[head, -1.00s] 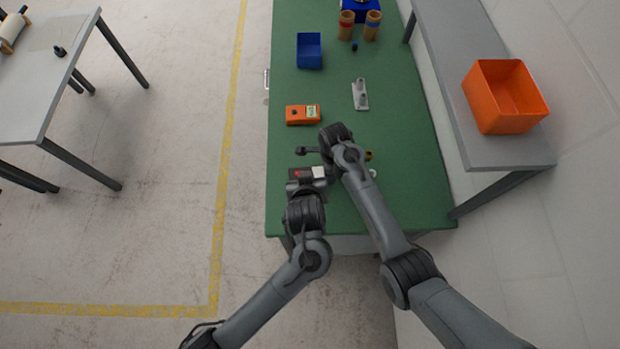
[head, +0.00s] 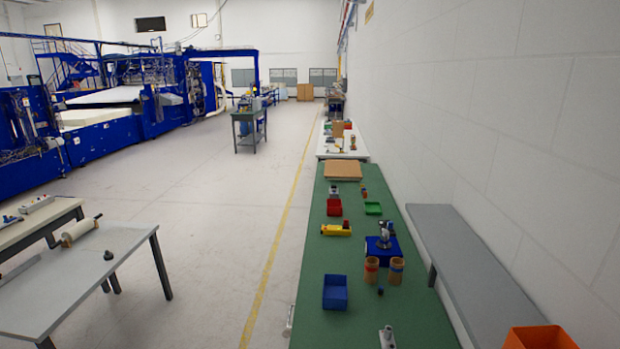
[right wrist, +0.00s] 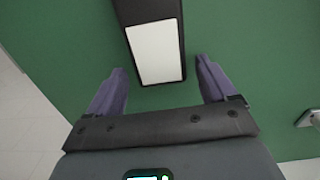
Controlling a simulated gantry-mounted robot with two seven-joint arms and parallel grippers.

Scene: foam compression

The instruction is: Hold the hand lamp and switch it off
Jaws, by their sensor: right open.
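In the right wrist view a dark, oblong body with a bright white panel (right wrist: 156,52) lies over the green surface; it appears to be the hand lamp. Its far end runs out of the top of the picture. My right gripper (right wrist: 160,66) is open, with one purple-grey finger on each side of the panel's lower part and green showing between each finger and the body. I cannot tell whether the lamp is lit, and no switch shows. The head view looks down the hall and shows neither gripper nor the lamp.
The green bench (head: 330,265) carries a blue bin (head: 335,292), two brown cylinders (head: 396,270), a yellow tool (head: 336,230) and red and green trays. A grey shelf (head: 462,262) with an orange bin (head: 540,338) stands at right. A grey table (head: 80,285) stands at left.

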